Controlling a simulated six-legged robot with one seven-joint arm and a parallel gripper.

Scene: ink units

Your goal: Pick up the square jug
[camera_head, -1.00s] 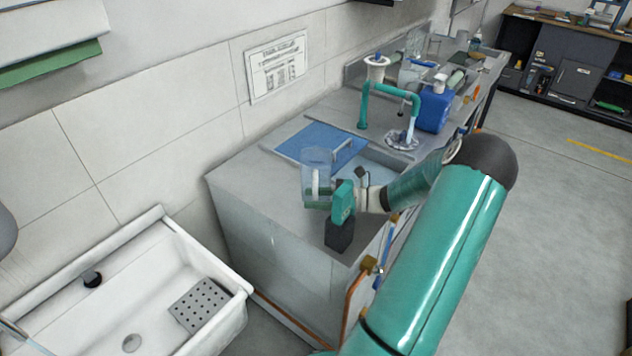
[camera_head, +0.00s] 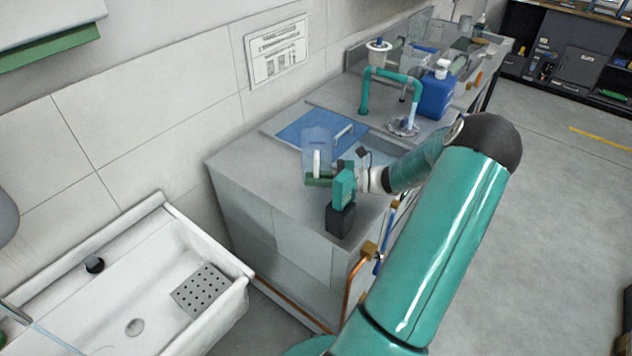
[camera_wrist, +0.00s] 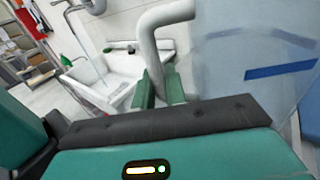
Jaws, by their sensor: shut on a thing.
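The square jug (camera_head: 318,143) is clear and pale blue, with a white handle (camera_head: 317,163). In the head view it is over the near part of the grey counter, in front of a blue panel. My gripper (camera_head: 320,182) is shut on the handle. In the wrist view the green fingertips (camera_wrist: 163,90) close around the thick white handle (camera_wrist: 150,45). The jug's clear wall (camera_wrist: 235,85) with a dark blue band fills the right side there. The jug's base is hard to make out, so I cannot tell whether it touches the counter.
A blue panel (camera_head: 305,135) lies on the counter (camera_head: 245,160). Behind are a teal tap (camera_head: 366,95) and a blue canister (camera_head: 436,98). A white sink (camera_head: 140,290) stands lower left. The wall rises at the left and the floor is clear at right.

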